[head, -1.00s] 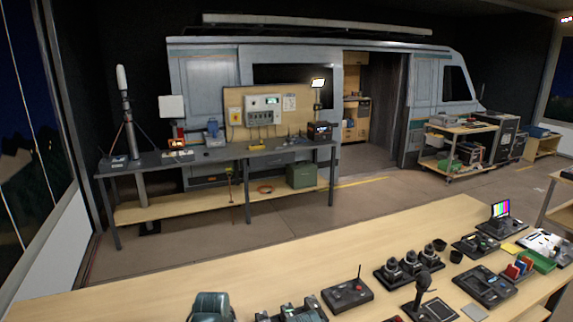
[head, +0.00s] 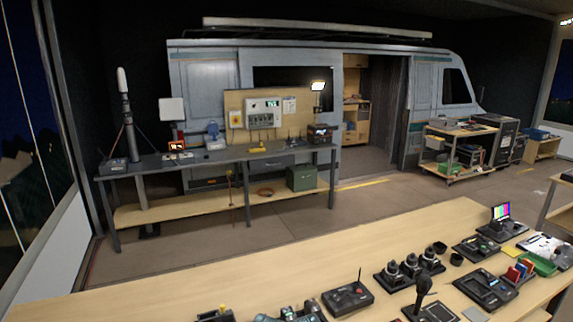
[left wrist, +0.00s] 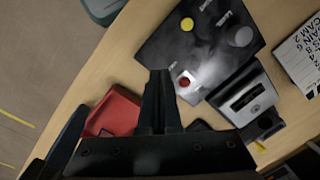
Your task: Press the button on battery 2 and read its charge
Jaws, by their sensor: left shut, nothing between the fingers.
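My left gripper (left wrist: 161,76) is shut and empty in the left wrist view. Its tips appear beside a red round button (left wrist: 184,82) on a dark panel (left wrist: 160,48); I cannot tell whether they touch. A grey-and-black block (left wrist: 248,98) with a dark window, perhaps a battery, lies to the right of the tips. No number or charge reading is legible on it. In the head view, a row of dark units (head: 290,314), possibly batteries, is cut off by the bottom edge. I cannot tell which is battery 2. My right gripper is not in view.
The panel also carries a yellow button (left wrist: 187,24) and a grey knob (left wrist: 240,36). A red case (left wrist: 113,112) lies left of the gripper, and a lettered white card (left wrist: 300,55) lies at right. The wooden table (head: 330,245) has bare space behind its row of equipment.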

